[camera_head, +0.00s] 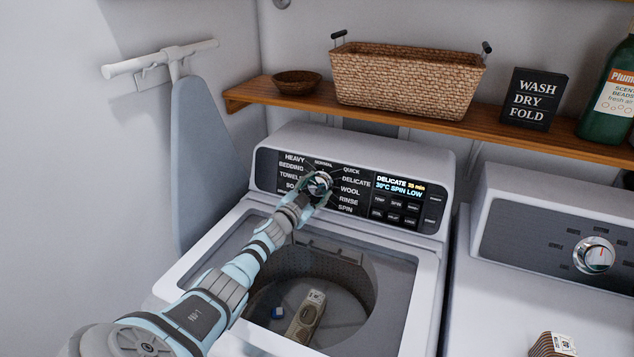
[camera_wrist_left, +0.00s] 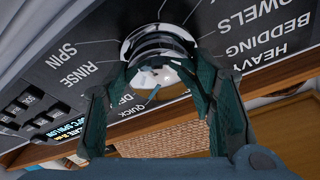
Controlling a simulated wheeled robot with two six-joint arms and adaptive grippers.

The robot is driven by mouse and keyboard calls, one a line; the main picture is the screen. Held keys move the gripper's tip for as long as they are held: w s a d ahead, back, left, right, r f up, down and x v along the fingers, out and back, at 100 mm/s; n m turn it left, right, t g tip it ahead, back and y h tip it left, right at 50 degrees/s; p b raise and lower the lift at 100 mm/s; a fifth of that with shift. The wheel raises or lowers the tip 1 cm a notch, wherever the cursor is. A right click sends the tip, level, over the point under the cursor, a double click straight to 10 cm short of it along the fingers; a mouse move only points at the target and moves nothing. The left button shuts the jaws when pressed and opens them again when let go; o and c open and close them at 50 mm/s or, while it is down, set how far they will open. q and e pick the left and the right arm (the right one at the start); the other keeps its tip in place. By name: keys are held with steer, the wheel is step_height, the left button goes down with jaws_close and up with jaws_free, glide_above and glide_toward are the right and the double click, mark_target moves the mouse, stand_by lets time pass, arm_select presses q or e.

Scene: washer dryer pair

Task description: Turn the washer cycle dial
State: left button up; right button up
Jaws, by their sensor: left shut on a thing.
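My left gripper (camera_head: 318,190) reaches over the open drum and is shut on the dial. In the left wrist view the two dark green fingers lie either side of the chrome dial (camera_wrist_left: 160,50). The washer display (camera_head: 400,188) reads "DELICATE" and "30°C SPIN LOW". The dial's pointer is partly hidden by the gripper. My right gripper is not in view.
A wooden shelf (camera_head: 420,122) above holds a wicker basket (camera_head: 405,80), a small bowl (camera_head: 297,82), a sign (camera_head: 533,98) and a green bottle (camera_head: 607,100). The dryer (camera_head: 510,290) stands right. An ironing board (camera_head: 205,150) leans left. Small items lie in the drum (camera_head: 345,280).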

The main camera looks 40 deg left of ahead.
arm_select(q)
steer(key=m+h, duration=0.1)
steer(key=m, duration=0.2)
steer(key=m+h+p, duration=0.1)
steer(key=m, duration=0.3)
steer(key=shift+a+r, duration=0.1)
steer(key=shift+r, duration=0.05)
steer(key=shift+m+g, duration=0.3)
steer(key=shift+c, duration=0.2)
steer(key=o, duration=1.2)
steer(key=shift+w, duration=0.1)
steer(key=shift+s, duration=0.4)
steer(key=s, duration=0.6)
steer(key=shift+s+d+r, duration=0.3)
steer(key=shift+s+d, duration=0.05)
steer(key=shift+s, duration=0.05)
